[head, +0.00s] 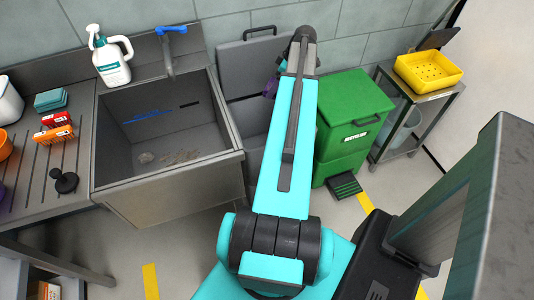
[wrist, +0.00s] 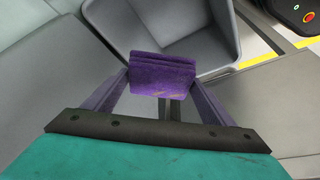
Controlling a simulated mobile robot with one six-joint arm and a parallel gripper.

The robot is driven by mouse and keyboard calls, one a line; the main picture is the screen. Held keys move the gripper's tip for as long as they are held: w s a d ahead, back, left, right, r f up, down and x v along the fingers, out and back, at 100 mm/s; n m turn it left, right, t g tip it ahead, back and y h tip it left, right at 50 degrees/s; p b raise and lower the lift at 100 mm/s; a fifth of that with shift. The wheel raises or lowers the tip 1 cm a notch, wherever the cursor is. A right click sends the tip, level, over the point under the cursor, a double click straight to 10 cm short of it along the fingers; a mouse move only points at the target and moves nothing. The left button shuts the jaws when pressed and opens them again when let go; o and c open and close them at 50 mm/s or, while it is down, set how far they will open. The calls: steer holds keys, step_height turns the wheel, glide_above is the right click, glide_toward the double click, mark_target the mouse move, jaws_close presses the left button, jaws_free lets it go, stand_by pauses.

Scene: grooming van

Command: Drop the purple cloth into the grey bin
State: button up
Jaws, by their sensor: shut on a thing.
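The purple cloth (wrist: 163,73) is a folded, flat pad held between the two fingers of my gripper (wrist: 161,82) in the wrist view. In the wrist view the grey bin (wrist: 222,22) is open, and the cloth appears over its near part; I cannot tell the height between them. In the head view the grey bin (head: 250,118) stands between the sink and the green bin with its lid raised against the wall. My arm hides much of it. A small purple patch of the cloth (head: 271,87) shows beside my arm there; the fingers are mostly hidden.
A green bin (head: 352,112) with a closed lid stands right of the grey bin. The sink (head: 170,190) is at its left, with a white spray bottle (head: 110,62) behind. A metal cart (head: 420,105) at the right carries a yellow basket (head: 428,72).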

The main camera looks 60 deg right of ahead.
steer(key=f+b, duration=0.2)
steer(key=f, duration=0.1)
steer(key=f+b, duration=0.2)
steer(key=b, duration=0.1)
steer(key=f+b, duration=0.2)
steer(key=f, duration=0.1)
steer(key=shift+w+f+b, duration=0.3)
steer(key=shift+w+f, duration=0.05)
steer(key=shift+w, duration=0.05)
steer(key=shift+f, duration=0.15)
steer(key=shift+f+b, duration=1.75)
steer(key=shift+f, duration=1.1)
steer(key=o, duration=1)
steer(key=shift+s+r, duration=0.1)
